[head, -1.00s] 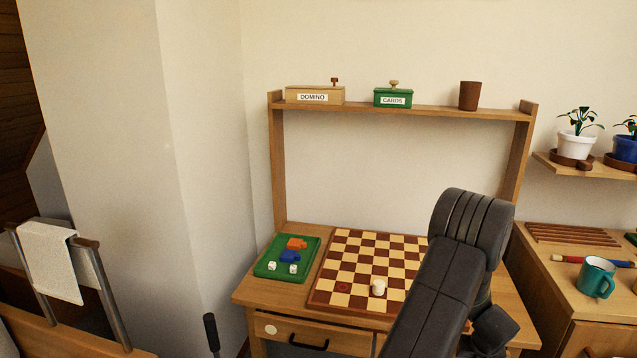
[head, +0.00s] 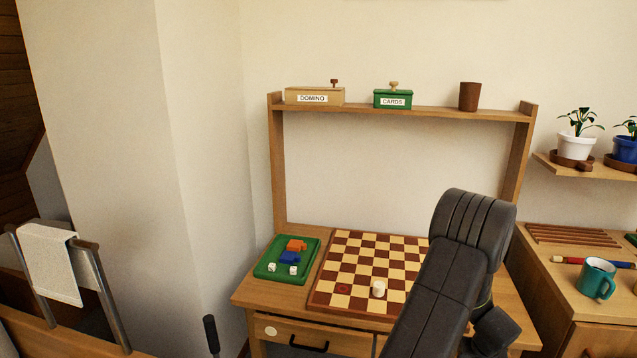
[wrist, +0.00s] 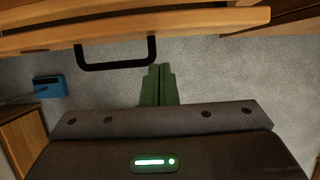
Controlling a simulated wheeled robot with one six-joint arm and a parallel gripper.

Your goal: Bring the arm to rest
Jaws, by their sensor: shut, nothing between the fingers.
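My gripper (wrist: 158,86) shows in the wrist view with its dark green fingers together and nothing between them. It is in front of a wooden drawer front with a black handle (wrist: 115,66), and the fingertips appear just beside the handle; I cannot tell the gap. In the head view my dark arm (head: 450,270) rises at the lower right, folded at its elbow, and covers the right part of the desk. The gripper itself is hidden there.
A green tray (head: 310,262) holds blocks and dice. A teal mug (head: 596,279) stands on the right cabinet. A towel (head: 50,262) hangs on a rail at left.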

